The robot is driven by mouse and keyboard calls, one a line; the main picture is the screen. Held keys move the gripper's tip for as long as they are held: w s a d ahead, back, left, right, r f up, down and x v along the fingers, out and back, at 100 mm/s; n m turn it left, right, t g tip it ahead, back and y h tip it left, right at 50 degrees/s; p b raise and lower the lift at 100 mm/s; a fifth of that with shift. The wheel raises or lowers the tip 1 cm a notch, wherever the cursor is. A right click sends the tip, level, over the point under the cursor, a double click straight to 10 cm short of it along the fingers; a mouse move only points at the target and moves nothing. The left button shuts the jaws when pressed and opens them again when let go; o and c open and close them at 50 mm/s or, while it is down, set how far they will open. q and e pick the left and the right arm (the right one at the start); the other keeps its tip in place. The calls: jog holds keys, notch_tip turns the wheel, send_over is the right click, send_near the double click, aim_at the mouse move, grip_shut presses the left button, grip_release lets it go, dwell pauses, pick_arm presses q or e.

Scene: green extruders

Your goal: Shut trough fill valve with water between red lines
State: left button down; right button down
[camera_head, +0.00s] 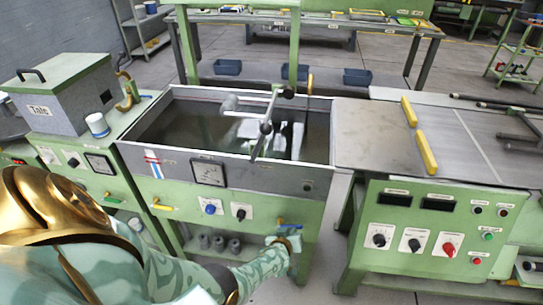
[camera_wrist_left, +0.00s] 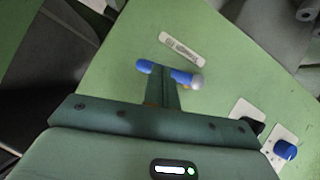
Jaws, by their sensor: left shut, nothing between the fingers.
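The trough (camera_head: 140,150) has grey walls and holds dark water (camera_head: 190,128). A small strip with red and blue marks (camera_head: 153,163) is on its front wall; the water level against the red lines is too small to read. A blue lever handle (camera_head: 288,226) sits at the right of the green front panel, under a label in the left wrist view, where the handle (camera_wrist_left: 182,77) lies roughly crosswise. My left gripper (camera_head: 288,243) is shut and empty, its fingertips (camera_wrist_left: 161,75) at the handle, partly covering it; contact cannot be told. My right gripper is out of view.
A yellow lever (camera_head: 163,207), a blue knob (camera_head: 210,207) and a black knob (camera_head: 241,212) are on the same panel. A metal frame (camera_head: 265,125) stands in the trough. A control cabinet (camera_head: 430,235) is at the right, past a narrow gap.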

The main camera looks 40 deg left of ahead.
pick_arm(q)
jog(key=shift+a+r, duration=0.15)
jog(key=shift+a, duration=0.05)
